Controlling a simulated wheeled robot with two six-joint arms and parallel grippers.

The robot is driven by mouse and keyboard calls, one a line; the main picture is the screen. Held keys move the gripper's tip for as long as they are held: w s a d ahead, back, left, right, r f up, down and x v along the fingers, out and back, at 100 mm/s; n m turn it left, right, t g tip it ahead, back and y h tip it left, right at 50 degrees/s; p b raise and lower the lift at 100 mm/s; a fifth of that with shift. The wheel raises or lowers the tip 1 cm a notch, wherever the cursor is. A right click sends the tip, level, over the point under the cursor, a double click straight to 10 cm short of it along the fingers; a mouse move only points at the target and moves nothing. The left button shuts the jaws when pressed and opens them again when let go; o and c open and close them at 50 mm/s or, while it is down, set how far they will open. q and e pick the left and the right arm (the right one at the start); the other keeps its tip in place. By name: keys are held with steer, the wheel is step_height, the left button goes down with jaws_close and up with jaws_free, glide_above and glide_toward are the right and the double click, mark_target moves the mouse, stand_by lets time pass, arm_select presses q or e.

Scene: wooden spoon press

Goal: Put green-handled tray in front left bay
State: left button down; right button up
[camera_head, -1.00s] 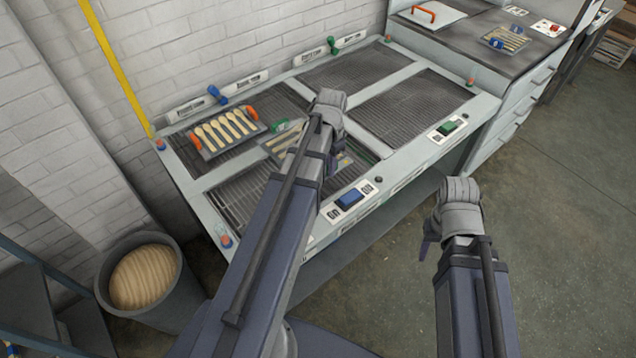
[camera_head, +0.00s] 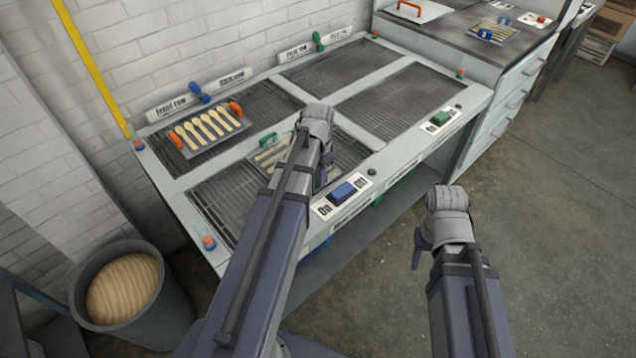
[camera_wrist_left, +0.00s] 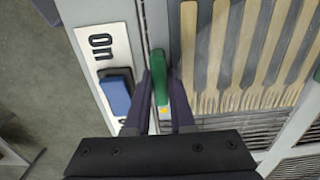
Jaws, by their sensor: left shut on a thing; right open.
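My left gripper (camera_wrist_left: 165,92) is shut on the near green handle (camera_wrist_left: 158,78), at the bay's front edge. I cannot tell whether the tray touches the grille. My left wrist hides part of the tray in the head view. My right gripper (camera_head: 417,250) is open and empty, in front of the press over the floor.
An orange-handled tray (camera_head: 184,150) of spoons lies in the back left bay. The back right (camera_head: 325,72) and front right bays (camera_head: 405,108) are bare. A blue switch (camera_head: 343,191) with an On label sits on the front rail. A bin (camera_head: 160,318) stands at left.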

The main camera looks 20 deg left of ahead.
arm_select(q)
steer(key=shift+r, duration=0.1)
steer(key=shift+f, duration=0.25)
steer(key=c, duration=0.8)
jaws_free()
steer(key=shift+r, duration=0.1)
steer(key=shift+o, duration=0.2)
step_height(320, 180, up, 12)
steer(key=p, duration=1.2)
steer(key=shift+r, duration=0.2)
